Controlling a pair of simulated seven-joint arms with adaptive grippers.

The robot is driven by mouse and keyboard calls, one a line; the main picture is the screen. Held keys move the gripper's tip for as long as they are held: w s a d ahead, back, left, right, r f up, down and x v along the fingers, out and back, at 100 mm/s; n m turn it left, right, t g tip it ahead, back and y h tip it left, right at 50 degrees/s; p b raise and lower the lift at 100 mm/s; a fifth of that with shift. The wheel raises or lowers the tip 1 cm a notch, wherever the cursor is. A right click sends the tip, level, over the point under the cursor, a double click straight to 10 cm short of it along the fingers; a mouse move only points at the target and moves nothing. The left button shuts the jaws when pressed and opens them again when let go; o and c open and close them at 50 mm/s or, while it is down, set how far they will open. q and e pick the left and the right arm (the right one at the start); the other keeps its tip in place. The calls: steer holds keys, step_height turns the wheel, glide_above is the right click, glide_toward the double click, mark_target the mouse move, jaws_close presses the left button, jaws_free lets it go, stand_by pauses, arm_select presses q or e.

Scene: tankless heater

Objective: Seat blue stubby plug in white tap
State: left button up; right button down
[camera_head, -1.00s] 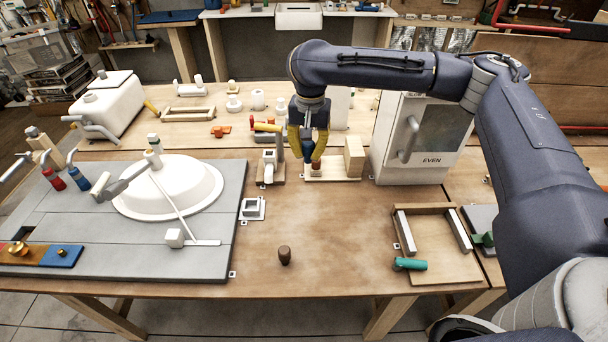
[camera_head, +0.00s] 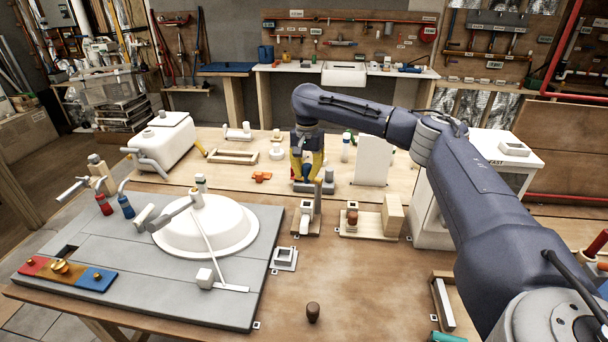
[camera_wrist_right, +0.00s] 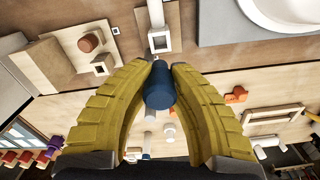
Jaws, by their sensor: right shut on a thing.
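My right gripper (camera_head: 308,180) has its yellow fingers closed around the blue stubby plug. The plug shows clearly between the fingertips in the wrist view as a short dark blue cylinder (camera_wrist_right: 158,90); in the head view it is mostly hidden by the fingers. What looks like the white tap (camera_head: 305,218) stands on a small wooden base, with an upright post beside it. The gripper is above and behind this tap in the head view. The tap's squarish white body also shows in the wrist view (camera_wrist_right: 160,42), beyond the plug, which looks apart from it. My left gripper is not in view.
A wooden board (camera_head: 362,231) with a brown peg (camera_head: 352,213) and a block stands right of the tap. A white basin (camera_head: 205,235) is at the left. An orange piece (camera_head: 261,177) lies behind. A dark brown knob (camera_head: 313,312) stands on the clear front table.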

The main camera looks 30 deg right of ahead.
glide_above(307, 201)
steer(key=s, duration=0.1)
steer(key=shift+s+a+f, duration=0.1)
steer(key=shift+a+f, duration=0.1)
steer(key=shift+f, duration=1.05)
steer(key=shift+a+f, duration=0.2)
steer(key=shift+f, duration=1.05)
steer(key=shift+f, duration=0.35)
steer(key=shift+f, duration=1.3)
steer(key=shift+f, duration=1.7)
stand_by(1.1)
steer(key=c, duration=1.3)
jaws_free()
steer(key=shift+o, duration=0.2)
